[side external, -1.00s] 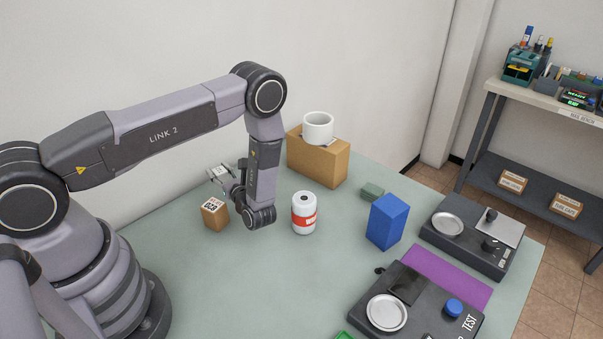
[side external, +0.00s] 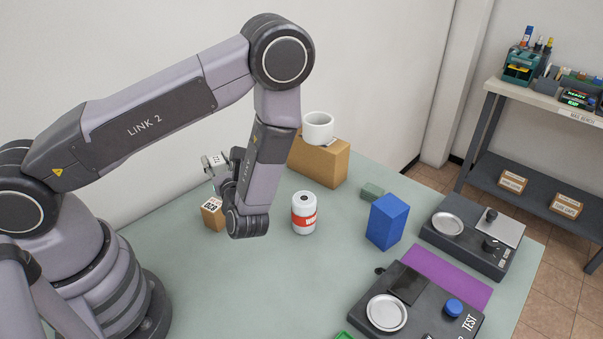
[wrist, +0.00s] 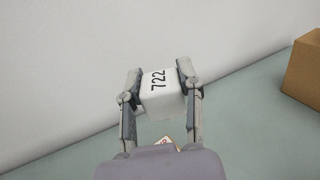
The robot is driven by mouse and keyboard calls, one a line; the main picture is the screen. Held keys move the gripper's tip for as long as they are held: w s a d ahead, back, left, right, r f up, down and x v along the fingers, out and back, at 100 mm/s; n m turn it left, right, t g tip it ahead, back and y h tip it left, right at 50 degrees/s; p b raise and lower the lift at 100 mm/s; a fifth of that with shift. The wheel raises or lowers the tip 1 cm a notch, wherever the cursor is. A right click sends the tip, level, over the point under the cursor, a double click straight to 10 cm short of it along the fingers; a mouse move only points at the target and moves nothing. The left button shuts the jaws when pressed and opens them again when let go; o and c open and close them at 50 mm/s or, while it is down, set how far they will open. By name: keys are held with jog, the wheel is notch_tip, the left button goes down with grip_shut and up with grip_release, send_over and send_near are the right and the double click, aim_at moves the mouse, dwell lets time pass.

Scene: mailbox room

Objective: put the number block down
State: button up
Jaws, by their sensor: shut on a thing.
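The number block (wrist: 160,90) is white with "722" printed on it. In the wrist view it sits between the two fingers of my gripper (wrist: 158,78), which is shut on it. In the side view my gripper (side external: 216,168) points toward the back wall, and a small part of the white block (side external: 214,159) shows between the fingers. The block is held above the table, near the small brown box, and is partly hidden by my fingers and wrist.
A small brown box (side external: 212,214) with a printed label stands below my gripper. A white canister (side external: 304,213), a blue block (side external: 387,222) and a larger brown box (side external: 322,163) bearing a white cup (side external: 318,128) stand to the right. The front-middle table (side external: 270,285) is clear.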

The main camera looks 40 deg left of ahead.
jog(key=w+d+r+m+t+h, duration=0.6)
jog(key=w+d+m+t+h, duration=0.1)
jog(key=w+t, duration=0.3)
jog(key=shift+w+r+m+h, duration=0.25)
jog(key=shift+r+m+h, duration=0.1)
jog(key=shift+m+h, duration=0.4)
jog(key=shift+a, duration=0.15)
